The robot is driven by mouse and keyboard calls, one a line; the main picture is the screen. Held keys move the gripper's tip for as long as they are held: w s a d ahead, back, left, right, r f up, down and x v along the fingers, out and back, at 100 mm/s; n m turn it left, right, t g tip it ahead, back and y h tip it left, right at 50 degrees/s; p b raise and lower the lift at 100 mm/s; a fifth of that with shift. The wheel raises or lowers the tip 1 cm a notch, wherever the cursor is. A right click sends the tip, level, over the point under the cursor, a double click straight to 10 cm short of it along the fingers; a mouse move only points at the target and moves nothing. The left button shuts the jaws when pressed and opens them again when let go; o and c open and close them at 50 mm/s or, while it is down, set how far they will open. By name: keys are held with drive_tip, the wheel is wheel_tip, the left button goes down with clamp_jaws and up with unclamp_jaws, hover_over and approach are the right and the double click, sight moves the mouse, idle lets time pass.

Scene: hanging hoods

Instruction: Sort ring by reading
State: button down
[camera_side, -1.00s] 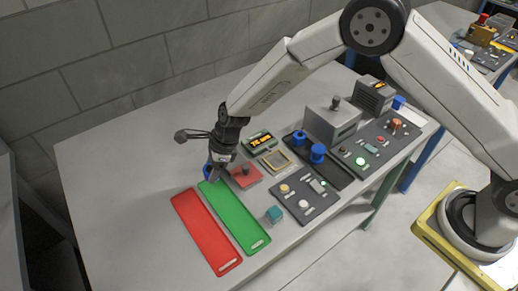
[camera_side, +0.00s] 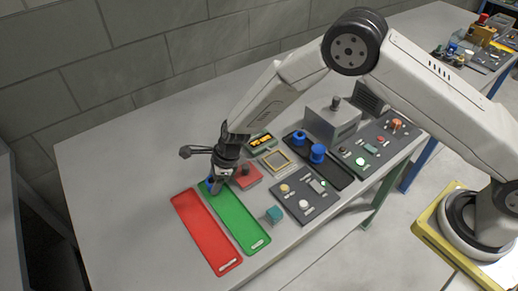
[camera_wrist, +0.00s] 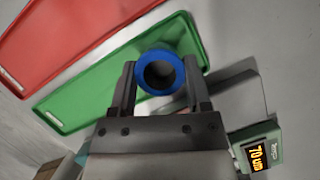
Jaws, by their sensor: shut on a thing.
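My gripper (camera_side: 215,192) is shut on a blue ring (camera_wrist: 181,75), one finger on each side of it in the wrist view. In the side view the ring is mostly hidden by the fingers and sits at the far end of the green tray (camera_side: 237,218); whether it touches the tray I cannot tell. The red tray (camera_side: 205,231) lies beside the green one and looks empty. Two more blue rings (camera_side: 317,152) stand on a dark tray (camera_side: 330,170). The gauge display (camera_side: 261,141) also shows in the wrist view (camera_wrist: 257,157), reading what looks like 70 um.
A red block with a knob (camera_side: 246,174) stands close to the right of my gripper. Behind are a framed plate (camera_side: 274,160) and a grey box (camera_side: 332,121). The table left of the red tray is clear.

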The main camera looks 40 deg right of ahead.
drive_tip(key=shift+f, duration=0.55)
idle(0.5)
unclamp_jaws()
drive_tip(key=shift+r, duration=0.15)
drive_tip(key=v, duration=0.7)
drive_tip(key=shift+d+r, duration=0.15)
drive_tip(key=shift+r, duration=0.05)
drive_tip(key=s+d+r+n+h, duration=0.1)
drive_tip(key=s+d+r+n, duration=0.3)
drive_tip(key=d+n, duration=0.25)
drive_tip(key=s+d+r+n+h, duration=0.1)
drive_tip(key=s+d+r+n, duration=0.2)
drive_tip(key=d+r+n, duration=0.35)
drive_tip(key=s+d+r+n+h, duration=0.2)
drive_tip(key=s+d+n, duration=0.7)
drive_tip(key=s+d, duration=0.2)
drive_tip(key=shift+s+t, duration=0.4)
drive_tip(key=shift+s, duration=0.45)
